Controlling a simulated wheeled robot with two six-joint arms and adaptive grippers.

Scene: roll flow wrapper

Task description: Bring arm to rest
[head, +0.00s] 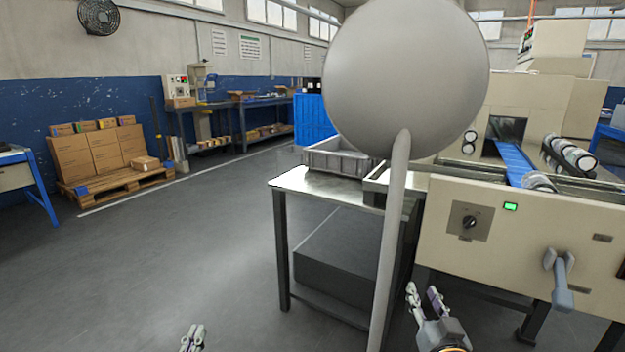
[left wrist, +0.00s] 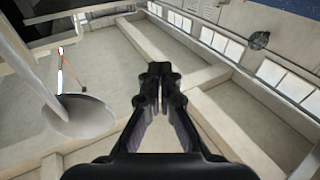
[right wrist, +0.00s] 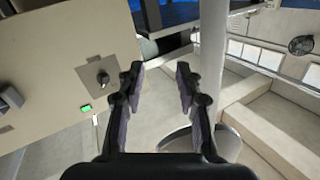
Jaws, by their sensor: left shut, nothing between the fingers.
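My left gripper (head: 193,338) shows at the bottom edge of the head view, over bare floor, with its fingers together. In the left wrist view its fingertips (left wrist: 160,75) meet and hold nothing. My right gripper (head: 427,294) is at the lower right of the head view, in front of the beige machine (head: 520,250) and right of the steel table (head: 320,186). In the right wrist view its fingers (right wrist: 158,75) stand apart with nothing between them. Both wrist views look upward toward the ceiling.
The machine's front has a black knob (head: 469,221), a green light (head: 510,206) and a grey handle (head: 560,280). A grey crate (head: 340,160) stands on the steel table. A grey round-headed post (head: 395,250) blocks part of the head view.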

